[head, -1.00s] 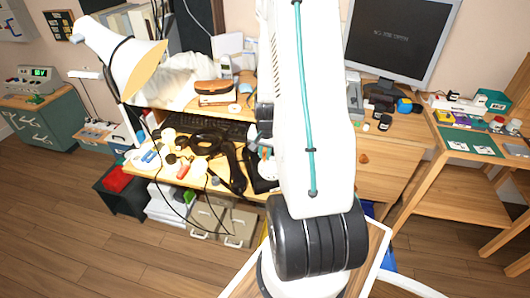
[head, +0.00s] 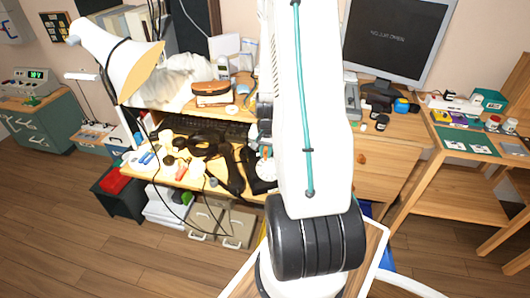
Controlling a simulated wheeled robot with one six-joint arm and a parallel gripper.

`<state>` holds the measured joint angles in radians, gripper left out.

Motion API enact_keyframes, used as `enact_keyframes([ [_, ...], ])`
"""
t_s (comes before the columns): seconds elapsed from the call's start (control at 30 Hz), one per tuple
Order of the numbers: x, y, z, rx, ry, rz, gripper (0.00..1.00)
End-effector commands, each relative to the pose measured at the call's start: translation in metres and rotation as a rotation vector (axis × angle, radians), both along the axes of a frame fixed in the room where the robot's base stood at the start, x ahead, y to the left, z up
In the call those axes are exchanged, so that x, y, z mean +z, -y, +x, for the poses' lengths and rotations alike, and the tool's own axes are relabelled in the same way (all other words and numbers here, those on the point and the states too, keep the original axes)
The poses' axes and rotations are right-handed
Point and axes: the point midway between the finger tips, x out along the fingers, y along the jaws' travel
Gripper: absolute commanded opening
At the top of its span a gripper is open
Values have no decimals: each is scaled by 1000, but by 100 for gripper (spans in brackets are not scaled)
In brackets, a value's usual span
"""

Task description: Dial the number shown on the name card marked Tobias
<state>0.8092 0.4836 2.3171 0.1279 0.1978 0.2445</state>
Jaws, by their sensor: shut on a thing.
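A dark thing with a round white dial-like face (head: 265,169) sits at the desk's front edge, partly behind my arm. It may be a phone, but no digits can be read. A long black shape (head: 231,170), possibly a handset, lies beside it. Two small white cards (head: 454,145) lie on the green mat on the right table. Their writing is too small to read, and I cannot tell which card is marked Tobias. My arm fills the middle of the view.
The wooden desk (head: 366,183) is cluttered with black gear, a keyboard (head: 190,122) and small white items. A white lamp (head: 116,58) leans over its left side. A monitor (head: 398,38) stands at the back right. Open wooden floor (head: 100,238) lies at the front left.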

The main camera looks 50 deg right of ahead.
Motion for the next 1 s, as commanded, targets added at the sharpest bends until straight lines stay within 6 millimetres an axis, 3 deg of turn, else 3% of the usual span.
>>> enact_keyframes([
  [1.0,-2,16,-17,-1,0,0,0],
])
